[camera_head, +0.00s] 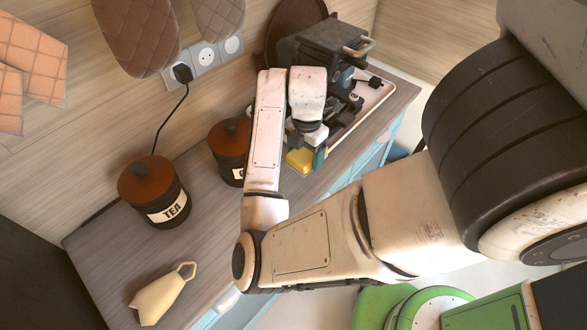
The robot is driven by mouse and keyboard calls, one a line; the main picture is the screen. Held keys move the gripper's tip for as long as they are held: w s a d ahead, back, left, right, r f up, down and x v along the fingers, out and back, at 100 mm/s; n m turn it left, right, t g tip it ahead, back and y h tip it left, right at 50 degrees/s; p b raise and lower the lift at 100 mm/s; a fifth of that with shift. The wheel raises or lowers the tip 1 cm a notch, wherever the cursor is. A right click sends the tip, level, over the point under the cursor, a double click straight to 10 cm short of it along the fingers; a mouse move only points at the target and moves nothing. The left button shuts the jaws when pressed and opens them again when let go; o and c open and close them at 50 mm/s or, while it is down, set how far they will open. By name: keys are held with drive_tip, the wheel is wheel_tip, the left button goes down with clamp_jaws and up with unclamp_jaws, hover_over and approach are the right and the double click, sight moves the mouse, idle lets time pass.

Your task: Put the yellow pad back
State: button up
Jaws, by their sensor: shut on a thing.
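The yellow pad (299,161) is small and block-shaped, under my gripper near the front of the counter's far half. My gripper (308,148) points down and is shut on the pad; the fingertips are small and partly hidden by my wrist. A teal-green piece (319,159) shows right beside the pad; I cannot tell whether it is part of it. I cannot tell whether the pad touches the counter or hangs just above it.
A white tray (375,98) with a dark machine (322,45) stands behind my gripper. Two dark canisters, one marked TEA (154,196) and another (229,150), stand left of my arm. A cream handled object (160,297) lies at the near end. The wooden counter (205,238) is bare between.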

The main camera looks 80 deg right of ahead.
sight(294, 174)
drive_tip(key=w+f, duration=0.1)
drive_tip(key=f, duration=0.1)
drive_tip(key=w+f, duration=0.1)
drive_tip(key=shift+w+d+f+p, duration=0.1)
drive_tip(key=shift+w+d+p, duration=0.15)
drive_tip(key=shift+w+p, duration=0.1)
drive_tip(key=shift+w+f+p, duration=0.2)
drive_tip(key=shift+f+p, duration=0.2)
drive_tip(key=shift+f, duration=1.4)
drive_tip(key=o, duration=0.9)
